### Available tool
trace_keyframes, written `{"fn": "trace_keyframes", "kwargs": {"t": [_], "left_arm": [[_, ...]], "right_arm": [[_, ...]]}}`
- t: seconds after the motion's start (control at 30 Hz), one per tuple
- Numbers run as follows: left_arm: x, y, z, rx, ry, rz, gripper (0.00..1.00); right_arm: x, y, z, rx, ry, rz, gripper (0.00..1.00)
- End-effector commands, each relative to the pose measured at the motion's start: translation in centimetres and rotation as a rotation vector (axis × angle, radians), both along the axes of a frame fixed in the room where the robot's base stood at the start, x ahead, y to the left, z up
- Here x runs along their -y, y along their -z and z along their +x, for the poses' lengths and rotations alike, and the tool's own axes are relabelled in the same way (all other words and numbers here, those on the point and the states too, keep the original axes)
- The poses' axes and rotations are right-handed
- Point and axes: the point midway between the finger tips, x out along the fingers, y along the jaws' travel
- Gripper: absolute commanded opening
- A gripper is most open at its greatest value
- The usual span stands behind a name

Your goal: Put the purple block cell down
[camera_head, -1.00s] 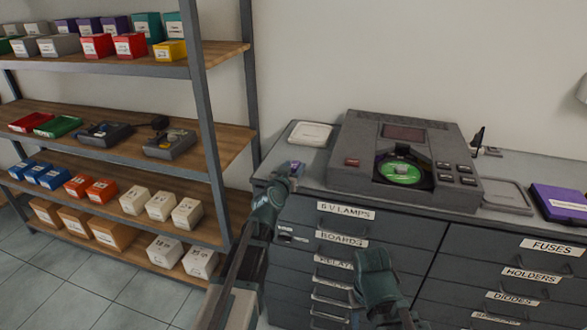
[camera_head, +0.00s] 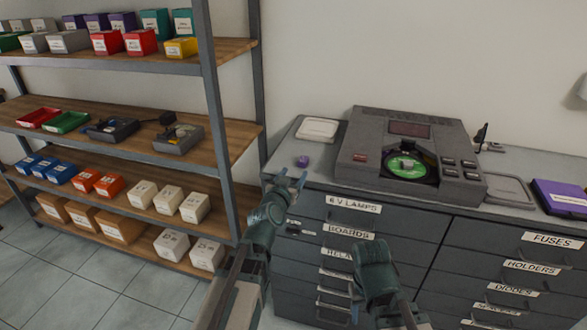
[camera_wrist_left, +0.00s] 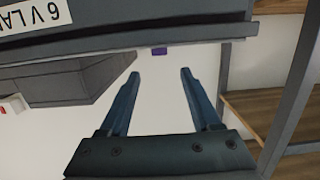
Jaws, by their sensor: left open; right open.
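The small purple block cell (camera_head: 303,161) rests on the grey cabinet top near its left front, clear of both grippers. It also shows as a small purple patch beyond the fingers in the left wrist view (camera_wrist_left: 160,51). My left gripper (camera_head: 292,177) is open and empty, just in front of the block at the cabinet's front edge. Its spread fingers show in the left wrist view (camera_wrist_left: 158,82) with nothing between them. My right gripper (camera_head: 372,252) is open in front of the drawers; its fingertips are mostly hidden.
A grey device (camera_head: 405,157) with a green disc stands on the cabinet top behind and right of the block. A white tray (camera_head: 318,129) lies behind the block, and a purple box (camera_head: 562,197) lies far right. A shelf (camera_head: 211,130) with several boxes stands left.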

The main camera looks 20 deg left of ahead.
Motion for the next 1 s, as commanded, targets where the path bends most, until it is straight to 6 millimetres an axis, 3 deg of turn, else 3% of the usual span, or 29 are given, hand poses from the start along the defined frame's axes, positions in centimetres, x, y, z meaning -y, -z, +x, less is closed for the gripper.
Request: {"fn": "trace_keyframes", "kwargs": {"t": [0.17,0.5,0.6,0.67,0.77,0.9,1.0], "left_arm": [[0.3,-0.3,-1.2,0.0,0.0,-0.001,0.64],[0.3,-0.3,-1.3,0.0,0.001,-0.001,0.64],[1.4,0.4,-1.5,-0.03,0.029,0.002,0.64],[3.3,1.6,-1.9,-0.087,0.079,0.002,0.64],[8.1,5.2,-3.7,-0.264,0.2,0.016,0.64],[13.9,11.8,-9.6,-0.624,0.34,0.073,0.64],[15.5,15.3,-14.7,-0.882,0.364,0.136,0.64]], "right_arm": [[0.0,-0.3,0.0,0.0,0.0,0.0,0.5],[0.0,-0.3,0.0,0.0,0.0,0.0,0.5],[0.0,-0.3,0.0,0.0,0.0,0.0,0.5],[0.0,-0.3,0.0,0.0,0.0,0.0,0.5],[0.0,-0.3,0.0,0.0,0.0,0.0,0.5],[0.0,-0.3,0.0,0.0,0.0,0.0,0.5],[0.0,-0.3,0.0,0.0,0.0,0.0,0.5]]}}
